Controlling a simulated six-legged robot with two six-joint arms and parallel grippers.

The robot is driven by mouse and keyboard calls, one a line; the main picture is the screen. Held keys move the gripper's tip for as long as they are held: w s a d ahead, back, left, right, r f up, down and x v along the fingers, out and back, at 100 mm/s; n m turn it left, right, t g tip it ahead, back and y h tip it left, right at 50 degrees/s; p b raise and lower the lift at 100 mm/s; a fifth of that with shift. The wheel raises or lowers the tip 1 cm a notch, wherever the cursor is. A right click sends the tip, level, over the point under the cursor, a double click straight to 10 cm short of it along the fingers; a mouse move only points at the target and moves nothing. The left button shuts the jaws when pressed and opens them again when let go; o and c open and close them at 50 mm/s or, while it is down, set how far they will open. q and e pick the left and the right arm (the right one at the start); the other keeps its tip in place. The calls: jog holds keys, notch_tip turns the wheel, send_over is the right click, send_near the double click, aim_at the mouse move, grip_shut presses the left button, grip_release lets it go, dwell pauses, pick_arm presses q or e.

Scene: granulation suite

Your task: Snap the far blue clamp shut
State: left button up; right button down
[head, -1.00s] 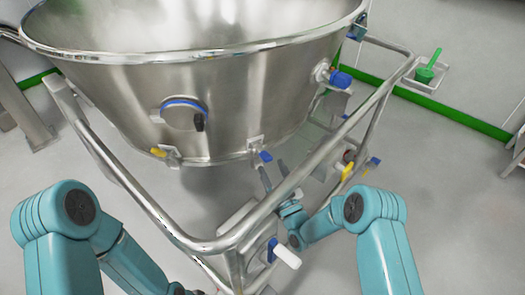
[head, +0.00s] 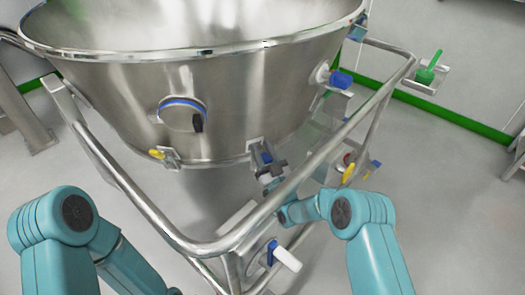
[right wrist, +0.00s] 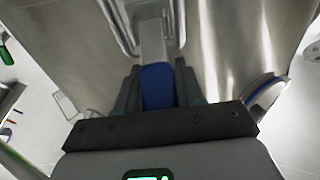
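A blue clamp (head: 266,157) sits on a bracket at the lower rim of the steel bowl, front right of centre in the head view. My right gripper (head: 269,168) is at this clamp. In the right wrist view the blue lever (right wrist: 157,87) stands between the two dark fingers, which lie close along both its sides and look shut on it. Another blue-handled fitting (head: 340,79) is higher on the bowl's right side. I cannot tell from the frames which one counts as far. My left arm leaves the bottom edge of the head view, and its gripper is not seen.
A steel tube frame (head: 190,246) surrounds the bowl (head: 235,100), its rail crossing near my right forearm. Yellow clamps (head: 157,154) (head: 348,172) sit left and right. A white-handled lever (head: 287,259) projects at the front corner. A green scoop (head: 427,74) rests on a wall shelf.

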jog(key=shift+w+r+g+p, duration=0.1)
jog(key=shift+r+g+p, duration=0.2)
jog(key=shift+r+p, duration=0.2)
jog(key=shift+w+r+g+h+p, duration=0.15)
jog(key=shift+g+h+p, duration=0.15)
jog(key=shift+g+p, duration=0.2)
jog(key=shift+w+a+g, duration=0.15)
jog(key=shift+g, duration=0.25)
jog(key=shift+f, duration=0.2)
jog(key=c, duration=0.8)
grip_release()
